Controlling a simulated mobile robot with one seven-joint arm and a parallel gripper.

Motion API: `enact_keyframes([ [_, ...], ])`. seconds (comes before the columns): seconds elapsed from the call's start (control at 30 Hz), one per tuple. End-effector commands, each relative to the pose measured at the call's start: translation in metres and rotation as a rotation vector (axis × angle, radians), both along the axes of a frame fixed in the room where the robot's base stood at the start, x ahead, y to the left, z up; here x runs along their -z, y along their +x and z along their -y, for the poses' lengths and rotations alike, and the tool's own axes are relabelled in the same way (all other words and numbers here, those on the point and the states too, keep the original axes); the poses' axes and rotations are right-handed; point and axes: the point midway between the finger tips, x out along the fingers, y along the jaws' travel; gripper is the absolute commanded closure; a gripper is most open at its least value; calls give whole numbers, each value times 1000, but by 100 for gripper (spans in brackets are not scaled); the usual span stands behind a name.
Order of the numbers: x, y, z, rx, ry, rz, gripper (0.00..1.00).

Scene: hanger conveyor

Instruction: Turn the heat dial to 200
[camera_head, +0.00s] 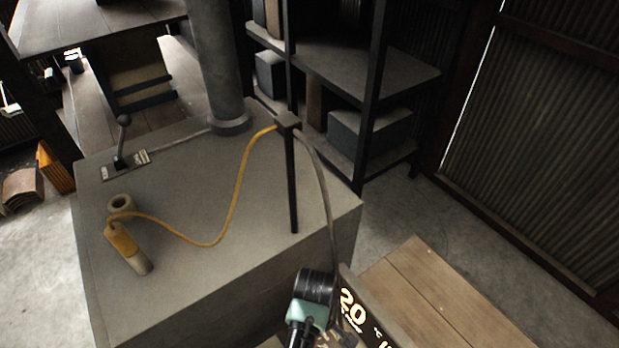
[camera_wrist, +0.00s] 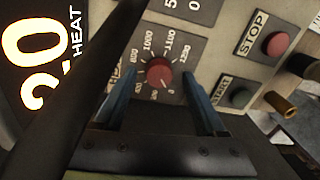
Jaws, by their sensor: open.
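The heat dial (camera_wrist: 159,72) is a red round knob on a dark plate with a ring of printed numbers, among them 0, 800, 1000, 1100 and 1250. Its pointer setting is too small to read. My gripper (camera_wrist: 158,78) is open, with one blue finger on each side of the dial in the wrist view. I cannot tell whether the fingers touch it. A lit display (camera_wrist: 40,50) marked HEAT shows 20 and part of another figure. The display (camera_head: 352,306) also shows in the head view, next to my wrist, where the dial is hidden.
A red STOP button (camera_wrist: 277,44) and a dark START button (camera_wrist: 240,97) sit right of the dial. A brass cylinder (camera_wrist: 281,105) is beyond them. A grey block (camera_head: 190,220) carries a yellow cable (camera_head: 240,180) and a lever (camera_head: 122,140). Shelves (camera_head: 370,70) stand behind.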

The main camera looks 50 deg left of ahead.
Motion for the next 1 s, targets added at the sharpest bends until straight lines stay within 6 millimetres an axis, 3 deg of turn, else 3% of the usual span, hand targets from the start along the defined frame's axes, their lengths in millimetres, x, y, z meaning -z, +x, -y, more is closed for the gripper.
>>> enact_keyframes([
  [0.4,8,0,0,0,1,1,28],
  [0.8,7,0,0,0,1,1,100],
  [1.0,7,0,0,5,1,0,100],
])
